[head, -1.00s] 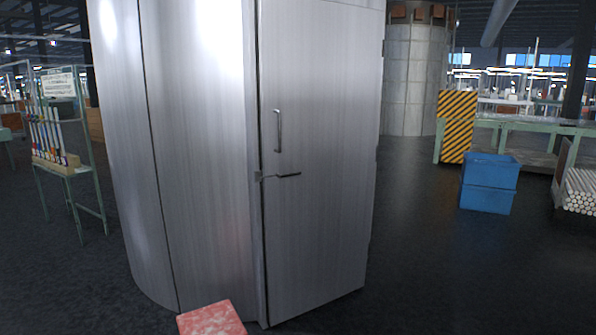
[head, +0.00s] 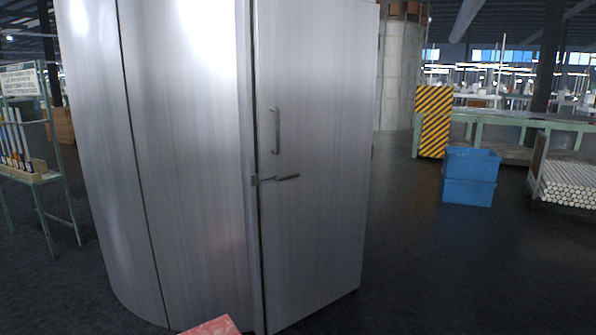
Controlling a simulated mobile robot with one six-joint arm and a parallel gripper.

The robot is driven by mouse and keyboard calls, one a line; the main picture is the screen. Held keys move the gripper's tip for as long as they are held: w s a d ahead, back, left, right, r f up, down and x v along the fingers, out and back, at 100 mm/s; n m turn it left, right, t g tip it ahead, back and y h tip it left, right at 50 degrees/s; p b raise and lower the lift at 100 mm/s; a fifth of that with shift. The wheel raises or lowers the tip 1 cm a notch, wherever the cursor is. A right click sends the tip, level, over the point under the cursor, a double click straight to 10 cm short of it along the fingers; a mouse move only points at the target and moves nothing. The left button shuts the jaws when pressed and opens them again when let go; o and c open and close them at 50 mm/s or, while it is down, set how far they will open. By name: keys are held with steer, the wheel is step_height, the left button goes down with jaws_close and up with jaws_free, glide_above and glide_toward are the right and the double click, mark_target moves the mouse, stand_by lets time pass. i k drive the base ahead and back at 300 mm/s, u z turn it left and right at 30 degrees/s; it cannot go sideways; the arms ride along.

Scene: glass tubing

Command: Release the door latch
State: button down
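The door (head: 318,220) is a flat brushed-metal panel on a large rounded metal cabinet (head: 190,190). The latch (head: 288,178) is a small dark lever near the door's left edge, lying about level. A small catch plate (head: 255,181) sits beside it on the frame. A vertical pull handle (head: 276,131) is mounted above the latch. My gripper is not in view, so its state and its distance from the latch are hidden.
A pinkish-red block (head: 215,326) shows at the bottom edge in front of the cabinet. Blue crates (head: 469,176), a yellow-black striped panel (head: 433,121) and a rack of white tubes (head: 567,186) stand right. A green-framed stand (head: 38,170) is at left. Dark floor lies open right of the cabinet.

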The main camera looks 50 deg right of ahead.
mark_target(274, 178)
steer(key=z, duration=0.55)
steer(key=i, duration=1.2)
